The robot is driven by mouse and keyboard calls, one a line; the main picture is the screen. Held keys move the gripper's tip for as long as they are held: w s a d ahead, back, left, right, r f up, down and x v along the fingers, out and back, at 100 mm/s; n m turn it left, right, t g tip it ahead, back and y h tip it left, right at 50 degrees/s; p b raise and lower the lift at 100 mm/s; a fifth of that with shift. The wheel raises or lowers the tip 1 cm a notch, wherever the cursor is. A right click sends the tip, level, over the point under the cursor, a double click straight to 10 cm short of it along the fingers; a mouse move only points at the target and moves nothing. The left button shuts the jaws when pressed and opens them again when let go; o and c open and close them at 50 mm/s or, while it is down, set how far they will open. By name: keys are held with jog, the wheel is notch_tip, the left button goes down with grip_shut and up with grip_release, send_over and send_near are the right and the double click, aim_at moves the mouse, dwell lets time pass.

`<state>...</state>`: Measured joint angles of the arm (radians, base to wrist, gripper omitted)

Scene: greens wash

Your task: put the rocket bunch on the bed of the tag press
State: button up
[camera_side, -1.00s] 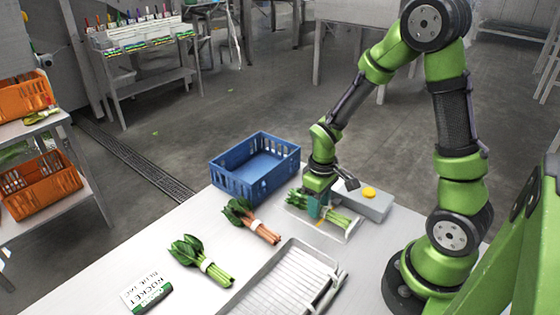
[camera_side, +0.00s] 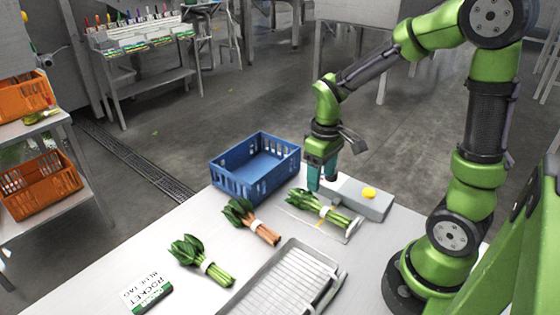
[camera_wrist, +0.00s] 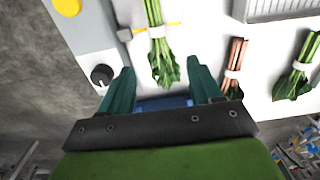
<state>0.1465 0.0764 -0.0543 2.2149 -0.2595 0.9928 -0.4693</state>
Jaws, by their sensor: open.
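The rocket bunch (camera_side: 322,208), green leaves with pale green stems and a white band, lies on the flat bed (camera_side: 297,221) of the tag press (camera_side: 362,203). It also shows in the wrist view (camera_wrist: 158,40), leaves towards my gripper and lying across a thin yellow line. The press is a grey block with a yellow button. My gripper (camera_side: 322,186) is open and empty, above the leafy end of the bunch and apart from it. In the wrist view its two teal fingers (camera_wrist: 162,84) stand wide apart, with the leaf tips between and beyond them.
A red-stemmed bunch (camera_side: 250,221) and another green bunch (camera_side: 202,262) lie to the left on the table. A blue crate (camera_side: 240,184) stands behind, and a ribbed tray (camera_side: 285,282) in front. A card (camera_side: 147,290) reads ROCKET BLUE TAG.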

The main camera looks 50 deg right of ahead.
jog(key=s+a+r+m+t+y, duration=0.1)
jog(key=s+a+r+m+t, duration=0.1)
jog(key=r, duration=0.4)
jog(key=s+a+r+m+t+y, duration=0.1)
jog(key=s+a+r+m+t, duration=0.1)
jog(key=s+a+r+t, duration=0.2)
jog(key=a+r+t, duration=0.1)
jog(key=a+r, duration=0.2)
jog(key=shift+a+r, duration=0.15)
jog(key=shift+r, duration=0.15)
